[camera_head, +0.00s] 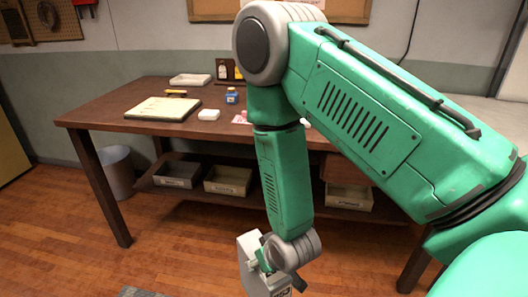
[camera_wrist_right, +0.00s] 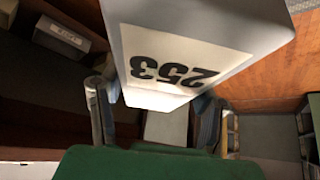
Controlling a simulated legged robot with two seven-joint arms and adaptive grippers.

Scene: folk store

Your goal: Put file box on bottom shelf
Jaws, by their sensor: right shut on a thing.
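The file box (camera_head: 249,253) is pale grey with a dark-lettered label. It hangs in front of the table at the bottom of the head view, partly hidden by my arm. My right gripper (camera_head: 268,262) is shut on it. In the right wrist view the file box (camera_wrist_right: 195,50) fills the upper middle, with an upside-down "253" label, between the fingers of the right gripper (camera_wrist_right: 153,112). The bottom shelf (camera_head: 148,182) runs under the wooden table, behind the held box. My left gripper is not in view.
My arm hides the stretch between the last two. The table (camera_head: 130,98) holds a book (camera_head: 163,109) and small items. A grey bin (camera_head: 117,172) stands left.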

